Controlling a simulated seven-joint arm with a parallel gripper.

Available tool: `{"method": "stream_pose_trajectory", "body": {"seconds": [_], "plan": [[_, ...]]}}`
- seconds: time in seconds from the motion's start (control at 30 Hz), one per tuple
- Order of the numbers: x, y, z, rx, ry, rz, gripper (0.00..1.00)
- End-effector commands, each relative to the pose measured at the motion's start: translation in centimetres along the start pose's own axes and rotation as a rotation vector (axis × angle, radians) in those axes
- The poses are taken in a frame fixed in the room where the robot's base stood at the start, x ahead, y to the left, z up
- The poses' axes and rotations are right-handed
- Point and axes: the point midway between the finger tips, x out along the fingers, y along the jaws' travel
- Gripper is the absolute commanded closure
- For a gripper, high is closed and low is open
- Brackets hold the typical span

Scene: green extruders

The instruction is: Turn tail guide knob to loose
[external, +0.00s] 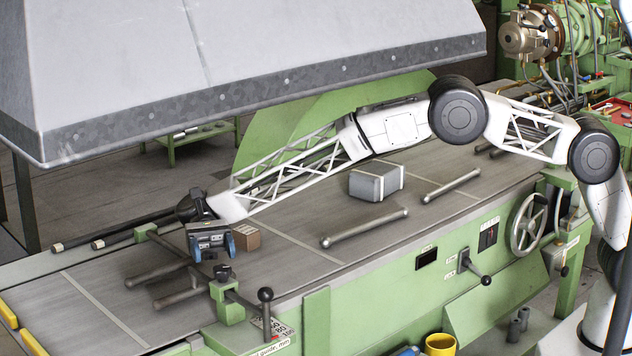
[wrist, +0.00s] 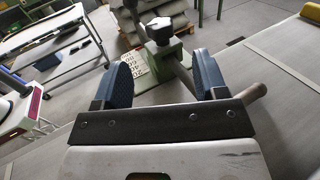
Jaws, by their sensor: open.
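The tail guide knob, a black star-shaped knob, tops a green clamp block (external: 230,302) at the table's near edge; the knob (external: 222,271) also shows in the wrist view (wrist: 158,29), beyond the fingers. My gripper (external: 212,246) has two blue fingers spread apart with nothing between them. In the external view it is just above and behind the knob, apart from it. In the wrist view my gripper (wrist: 161,65) frames the block and rod from this side. A scale plate (external: 275,331) lettered "guide, mm" is beside the block and partly hidden.
A ball-topped lever (external: 265,310) stands right of the block. Grey rods (external: 180,296) lie behind and left of it. A small brown box (external: 246,238) is close to my gripper, and a grey strapped block (external: 377,183) lies farther right. A large hood overhangs the table's back.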

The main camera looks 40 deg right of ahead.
Motion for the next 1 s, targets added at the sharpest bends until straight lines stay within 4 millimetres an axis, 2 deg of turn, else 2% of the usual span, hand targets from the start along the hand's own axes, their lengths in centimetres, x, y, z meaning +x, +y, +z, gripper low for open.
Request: {"method": "stream_pose_trajectory", "body": {"seconds": [0.57,1.0], "plan": [[0.1,0.4,0.0,-0.027,-0.006,-0.023,0.34],[0.9,3.8,-0.2,-0.239,-0.028,-0.208,0.34]]}}
